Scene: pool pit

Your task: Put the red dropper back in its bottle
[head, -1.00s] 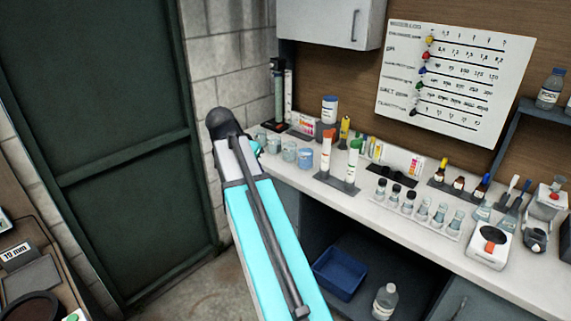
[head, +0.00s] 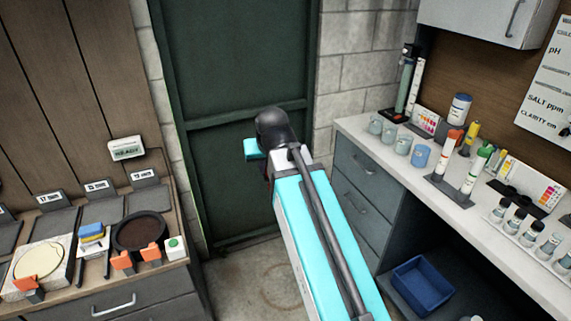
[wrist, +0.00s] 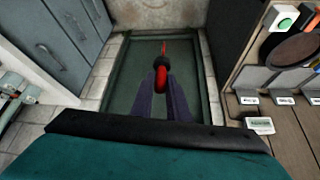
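The red dropper (wrist: 163,79) shows in the wrist view, with a red bulb, a dark collar and a thin red tip pointing away from the camera. My gripper (wrist: 161,74) has its two dark fingers closed on the bulb and holds it in the air, facing the dark green door. In the head view my arm hides the fingers and dropper.
The white bench (head: 405,158) on the right holds cups, test tubes and sample vials (head: 515,220). A blue bin (head: 422,285) sits on the shelf below. A wooden counter (head: 185,272) with a dark round dish (head: 140,230) stands at left. The green door (head: 225,70) is behind my arm.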

